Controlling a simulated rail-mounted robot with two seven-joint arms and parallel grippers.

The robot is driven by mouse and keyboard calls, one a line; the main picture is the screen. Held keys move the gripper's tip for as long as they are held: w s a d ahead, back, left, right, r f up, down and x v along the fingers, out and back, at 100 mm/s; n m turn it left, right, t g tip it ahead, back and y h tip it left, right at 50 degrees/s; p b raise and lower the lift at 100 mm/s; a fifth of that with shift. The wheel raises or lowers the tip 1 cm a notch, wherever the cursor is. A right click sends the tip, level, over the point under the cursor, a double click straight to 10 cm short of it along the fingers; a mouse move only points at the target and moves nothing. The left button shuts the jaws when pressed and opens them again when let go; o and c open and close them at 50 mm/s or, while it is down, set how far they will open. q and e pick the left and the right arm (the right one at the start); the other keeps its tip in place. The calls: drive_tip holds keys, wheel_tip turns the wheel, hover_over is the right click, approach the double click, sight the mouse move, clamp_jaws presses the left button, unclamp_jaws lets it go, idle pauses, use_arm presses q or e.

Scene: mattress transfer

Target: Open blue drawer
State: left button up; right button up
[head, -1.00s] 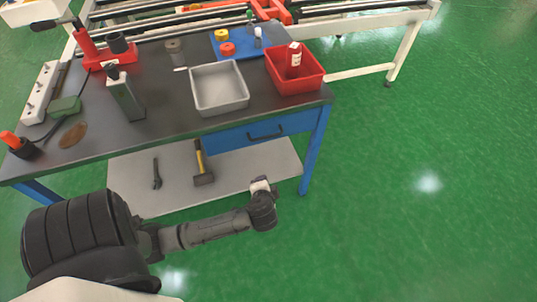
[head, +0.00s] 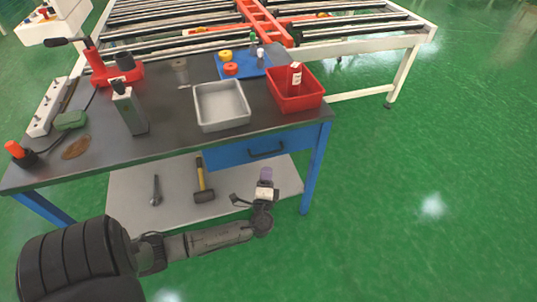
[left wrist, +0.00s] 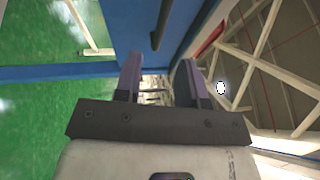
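The blue drawer (head: 228,156) sits shut under the right part of the black tabletop. Its dark bar handle (head: 265,153) is in the middle right of the front. My left gripper (head: 266,174) is below the handle and apart from it, pointing toward the drawer. In the left wrist view the two purple-grey fingers (left wrist: 158,72) stand apart with nothing between them. The drawer front (left wrist: 126,22) and the handle (left wrist: 161,24) show beyond the fingertips there. My right gripper is not in view.
The workbench top (head: 165,148) carries a grey tray (head: 221,126) and a red bin (head: 295,104). A lower shelf (head: 231,208) holds a hammer (head: 202,182) and a wrench (head: 156,190). A blue table leg (head: 313,170) stands right of the drawer. Green floor is free at right.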

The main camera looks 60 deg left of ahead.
sight(268, 153)
use_arm(q)
drive_tip(key=b+x, duration=0.2)
drive_tip(key=x, duration=0.7)
drive_tip(key=shift+c, duration=0.5)
clamp_jaws()
